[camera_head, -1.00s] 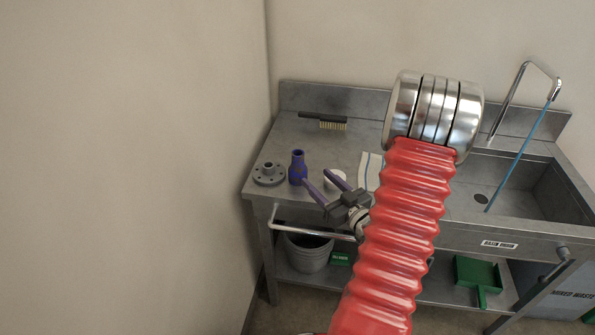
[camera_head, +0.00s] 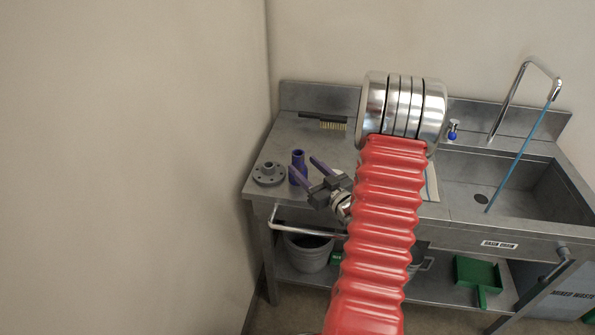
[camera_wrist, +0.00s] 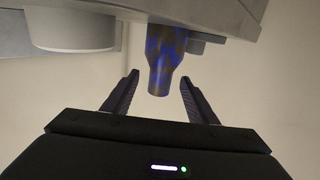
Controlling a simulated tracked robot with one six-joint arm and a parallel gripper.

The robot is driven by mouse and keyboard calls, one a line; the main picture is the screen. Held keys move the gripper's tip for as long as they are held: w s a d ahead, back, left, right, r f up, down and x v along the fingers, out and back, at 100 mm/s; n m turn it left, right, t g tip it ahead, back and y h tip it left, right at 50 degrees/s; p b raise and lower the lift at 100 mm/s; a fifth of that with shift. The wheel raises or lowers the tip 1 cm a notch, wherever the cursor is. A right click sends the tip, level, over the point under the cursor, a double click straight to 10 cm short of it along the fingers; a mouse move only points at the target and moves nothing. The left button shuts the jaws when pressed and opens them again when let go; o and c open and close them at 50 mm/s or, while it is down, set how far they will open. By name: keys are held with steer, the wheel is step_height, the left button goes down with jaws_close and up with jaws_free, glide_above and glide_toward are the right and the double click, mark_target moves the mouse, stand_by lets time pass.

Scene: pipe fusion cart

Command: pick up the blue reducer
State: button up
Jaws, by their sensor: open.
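The blue reducer (camera_head: 298,157) stands upright on the left part of the steel bench, its narrow neck up. In the wrist view the reducer (camera_wrist: 162,62) appears upside down, its narrow end between and slightly beyond the fingertips. My gripper (camera_head: 302,164) is open, its two fingers pointing toward the reducer from the front right. In the wrist view my gripper (camera_wrist: 158,80) has a finger on each side of the reducer, with a visible gap on both sides. Part of the reducer's lower body is hidden by a finger in the head view.
A grey bolted flange (camera_head: 268,174) sits close left of the reducer. A pale cylinder (camera_wrist: 70,30) shows at the wrist view's upper left. A brush (camera_head: 325,121) lies at the back of the bench (camera_head: 290,130). A sink (camera_head: 520,180) is at right.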

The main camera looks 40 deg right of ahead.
mark_target(302, 162)
steer(key=w, duration=0.4)
steer(key=shift+w+d+r, duration=0.1)
steer(key=shift+w+d, duration=0.1)
steer(key=shift+d, duration=0.05)
steer(key=c, duration=1.2)
steer(key=shift+r, duration=0.15)
steer(key=shift+r, duration=4.85)
